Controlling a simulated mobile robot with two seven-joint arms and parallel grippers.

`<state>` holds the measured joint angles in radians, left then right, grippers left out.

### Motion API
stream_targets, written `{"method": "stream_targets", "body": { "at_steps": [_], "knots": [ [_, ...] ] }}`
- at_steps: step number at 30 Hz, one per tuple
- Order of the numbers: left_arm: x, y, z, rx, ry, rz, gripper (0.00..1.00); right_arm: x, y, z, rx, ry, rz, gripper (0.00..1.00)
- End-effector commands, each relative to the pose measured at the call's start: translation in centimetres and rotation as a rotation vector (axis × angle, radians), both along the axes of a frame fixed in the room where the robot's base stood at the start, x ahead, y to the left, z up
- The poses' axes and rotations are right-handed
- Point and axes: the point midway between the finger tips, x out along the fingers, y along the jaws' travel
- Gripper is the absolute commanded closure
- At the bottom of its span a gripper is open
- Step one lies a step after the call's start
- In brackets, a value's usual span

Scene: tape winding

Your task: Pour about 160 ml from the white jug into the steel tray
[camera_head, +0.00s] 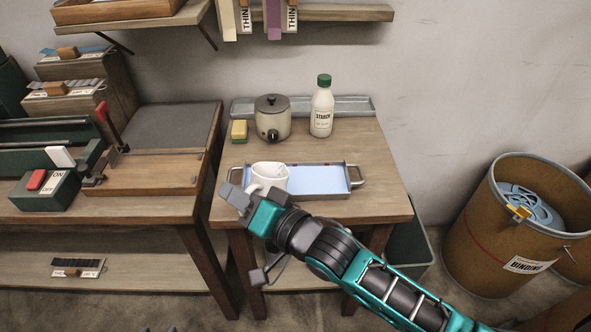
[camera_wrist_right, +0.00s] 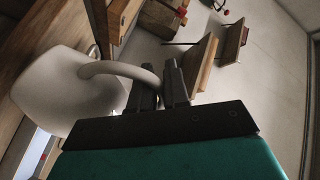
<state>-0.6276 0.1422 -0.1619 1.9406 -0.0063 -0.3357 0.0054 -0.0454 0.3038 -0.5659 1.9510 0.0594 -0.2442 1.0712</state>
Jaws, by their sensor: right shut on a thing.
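The white jug (camera_head: 270,176) is at the left end of the steel tray (camera_head: 346,193) on the small wooden table. Whether it touches the tray or hangs just above it I cannot tell. My right gripper (camera_head: 242,194) is shut on the jug's handle, at the jug's near left side. In the right wrist view the jug (camera_wrist_right: 65,90) fills the left part, with its curved handle running into the fingers (camera_wrist_right: 170,85). The jug's inside is hidden. The tray has a pale blue inside and a handle at its right end. My left gripper is not in view.
Behind the tray stand a cooker pot (camera_head: 272,118), a bottle with a green cap (camera_head: 322,108) and a yellow sponge (camera_head: 239,130). A workbench (camera_head: 150,172) with a press is at the left. A large brown drum (camera_head: 510,235) stands on the floor at the right.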

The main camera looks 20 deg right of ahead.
Motion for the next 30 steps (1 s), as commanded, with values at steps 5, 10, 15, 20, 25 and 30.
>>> {"method": "stream_targets", "body": {
  "at_steps": [5, 10, 15, 20, 25, 30],
  "knots": [
    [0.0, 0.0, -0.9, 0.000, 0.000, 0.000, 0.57, -1.4, 1.5, -1.6, -0.128, -0.124, 0.002, 1.00],
    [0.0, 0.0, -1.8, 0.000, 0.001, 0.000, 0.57, -2.1, 2.3, -2.8, -0.224, -0.217, 0.003, 1.00],
    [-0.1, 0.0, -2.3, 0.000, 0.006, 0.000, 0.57, -2.5, 2.7, -3.3, -0.275, -0.268, 0.004, 1.00],
    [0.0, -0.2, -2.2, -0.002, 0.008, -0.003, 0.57, -2.6, 2.8, -3.4, -0.292, -0.284, 0.004, 1.00],
    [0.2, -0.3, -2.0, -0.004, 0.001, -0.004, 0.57, -2.6, 2.8, -3.3, -0.292, -0.284, 0.004, 1.00],
    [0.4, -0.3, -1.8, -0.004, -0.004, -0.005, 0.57, -2.6, 2.8, -3.3, -0.291, -0.283, 0.004, 1.00]
  ]
}}
